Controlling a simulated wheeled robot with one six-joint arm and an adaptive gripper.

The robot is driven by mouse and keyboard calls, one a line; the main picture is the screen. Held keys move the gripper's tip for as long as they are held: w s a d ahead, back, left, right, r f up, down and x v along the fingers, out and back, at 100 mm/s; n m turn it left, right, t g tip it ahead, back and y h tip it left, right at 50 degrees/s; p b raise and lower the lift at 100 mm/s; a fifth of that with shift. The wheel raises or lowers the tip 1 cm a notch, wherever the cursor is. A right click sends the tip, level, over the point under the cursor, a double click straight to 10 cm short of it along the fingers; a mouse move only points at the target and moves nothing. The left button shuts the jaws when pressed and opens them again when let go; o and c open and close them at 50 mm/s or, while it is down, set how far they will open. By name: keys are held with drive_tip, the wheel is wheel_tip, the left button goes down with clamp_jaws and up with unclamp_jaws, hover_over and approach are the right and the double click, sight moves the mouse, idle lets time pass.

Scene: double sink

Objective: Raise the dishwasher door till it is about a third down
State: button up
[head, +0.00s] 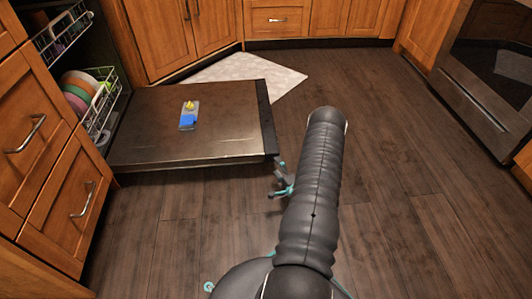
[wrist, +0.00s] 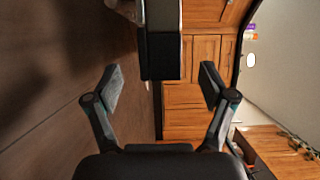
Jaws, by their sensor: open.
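The dishwasher door (head: 225,147) is lowered about level over the floor, its inner face up, with a dark outer edge on the right. A small dispenser with blue and yellow parts (head: 189,115) sits on that face. My gripper (head: 281,181) is at the door's near right corner, partly hidden by my own arm. In the wrist view my gripper (wrist: 160,86) is open, one finger to each side of the dark door edge (wrist: 160,55). Nothing is clasped. I cannot tell whether either finger touches the door.
Dishwasher racks (head: 92,105) with coloured plates stand at the left. Wooden drawers (head: 75,200) are nearer on the left. A pale rug (head: 245,68) lies behind the door. An oven (head: 485,75) is at the right. The wood floor (head: 400,180) between is clear.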

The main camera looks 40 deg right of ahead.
sight(266, 152)
drive_tip(key=w, duration=0.3)
drive_tip(key=w+d, duration=0.1)
drive_tip(key=w, duration=0.2)
drive_tip(key=w+b, duration=0.1)
drive_tip(key=w, duration=0.2)
drive_tip(key=shift+w+d, duration=0.25)
drive_tip(key=shift+w, duration=0.15)
